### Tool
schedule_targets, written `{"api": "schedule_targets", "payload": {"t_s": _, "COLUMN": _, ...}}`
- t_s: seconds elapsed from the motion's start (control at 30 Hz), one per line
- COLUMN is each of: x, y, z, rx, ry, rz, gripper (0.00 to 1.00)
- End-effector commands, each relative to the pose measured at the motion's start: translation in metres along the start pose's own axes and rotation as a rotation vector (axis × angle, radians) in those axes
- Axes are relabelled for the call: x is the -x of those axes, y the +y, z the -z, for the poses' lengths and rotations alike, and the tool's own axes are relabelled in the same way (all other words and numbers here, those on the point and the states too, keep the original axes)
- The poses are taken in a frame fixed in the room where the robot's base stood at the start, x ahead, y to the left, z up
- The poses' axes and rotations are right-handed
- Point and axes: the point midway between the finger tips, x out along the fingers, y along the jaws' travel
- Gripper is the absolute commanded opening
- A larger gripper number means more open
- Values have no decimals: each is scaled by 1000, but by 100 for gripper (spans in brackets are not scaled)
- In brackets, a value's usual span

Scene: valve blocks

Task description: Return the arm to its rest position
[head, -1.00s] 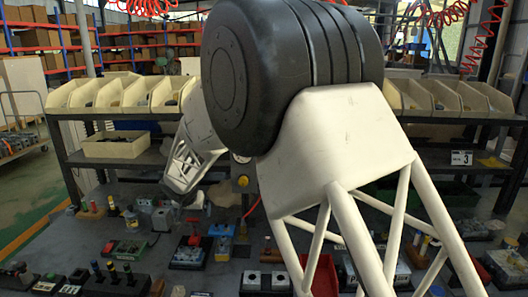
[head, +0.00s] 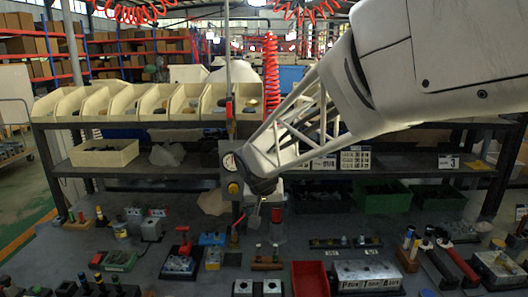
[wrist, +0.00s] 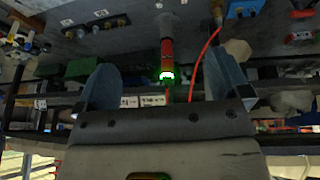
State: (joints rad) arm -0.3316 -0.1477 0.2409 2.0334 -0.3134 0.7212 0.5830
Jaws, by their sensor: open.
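My arm (head: 385,75) comes in from the upper right and slopes down to the left, above the back of the grey table. Its wrist end (head: 255,168) is in front of the shelf rack, beside an upright post. The fingers are hard to make out in the head view. In the wrist view my gripper (wrist: 163,88) is open, its two blue-grey fingers wide apart. A red and green upright piece with a bright green glow (wrist: 167,62) shows between them; I cannot tell its distance. Nothing is visibly held.
The grey table (head: 210,280) bears several valve blocks, a red tray (head: 310,278) and a silver block (head: 366,274). Behind stands a rack (head: 130,172) with cream bins (head: 150,102) and a green crate (head: 438,200). A red coiled hose (head: 271,70) hangs near the arm.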

Motion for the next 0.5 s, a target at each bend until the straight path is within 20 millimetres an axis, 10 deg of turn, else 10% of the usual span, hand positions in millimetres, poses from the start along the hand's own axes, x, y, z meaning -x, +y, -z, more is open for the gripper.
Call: {"api": "schedule_targets", "payload": {"t_s": 0.5, "x": 63, "y": 118, "z": -112, "rx": -4, "ry": -67, "rz": 9, "gripper": 95}}
